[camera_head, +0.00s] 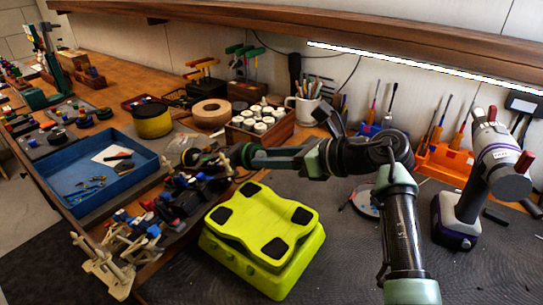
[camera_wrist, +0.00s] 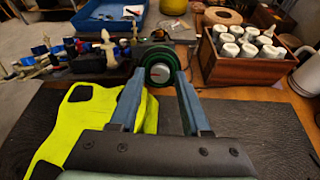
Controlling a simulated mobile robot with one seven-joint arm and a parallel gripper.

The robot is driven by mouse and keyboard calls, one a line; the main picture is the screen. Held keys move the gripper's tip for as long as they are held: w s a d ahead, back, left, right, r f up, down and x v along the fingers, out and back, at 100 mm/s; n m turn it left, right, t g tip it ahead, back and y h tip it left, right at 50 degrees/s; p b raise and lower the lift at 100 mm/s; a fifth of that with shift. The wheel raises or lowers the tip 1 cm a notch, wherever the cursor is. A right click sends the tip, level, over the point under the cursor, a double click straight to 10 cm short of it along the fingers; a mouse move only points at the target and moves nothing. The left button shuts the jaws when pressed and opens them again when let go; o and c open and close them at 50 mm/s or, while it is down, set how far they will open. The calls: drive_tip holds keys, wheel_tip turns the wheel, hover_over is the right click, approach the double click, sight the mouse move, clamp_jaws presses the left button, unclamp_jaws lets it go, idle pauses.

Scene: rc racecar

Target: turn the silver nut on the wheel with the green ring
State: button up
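The wheel with the green ring (camera_wrist: 158,73) faces me in the wrist view, dark with a pale centre. The silver nut (camera_wrist: 160,72) appears as a small light spot at its middle, too small to make out clearly. My gripper (camera_wrist: 162,80) is open, its two blue-grey fingers pointing at the wheel, one on each side of it in the picture. I cannot tell whether the fingertips touch it. In the head view my gripper (camera_head: 232,156) reaches left toward the car parts (camera_head: 195,185), and the wheel is small and partly hidden there.
A yellow-green case (camera_head: 265,235) lies below my arm. A wooden box of white-capped bottles (camera_head: 262,122) stands just behind my gripper, beside a mug (camera_head: 303,108). A blue tray (camera_head: 95,170) is at left. A purple and grey drill (camera_head: 480,185) stands at right on the dark mat.

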clamp_jaws()
drive_tip(key=shift+r, duration=0.1)
drive_tip(key=m+p, duration=0.1)
drive_tip(key=p, duration=0.1)
drive_tip(key=m+p, duration=0.2)
drive_tip(key=shift+r+m, duration=0.25)
drive_tip(key=shift+m, duration=0.05)
drive_tip(key=m+p, duration=0.5)
drive_tip(key=p, duration=0.1)
drive_tip(key=shift+m, duration=0.3)
drive_tip(key=m+p, duration=0.4)
drive_tip(key=shift+p, duration=0.35)
drive_tip(key=shift+a+f+m+p, duration=0.15)
drive_tip(key=shift+m+p, duration=1.35)
drive_tip(key=shift+m, duration=0.9)
drive_tip(key=shift+o, duration=1.4)
unclamp_jaws()
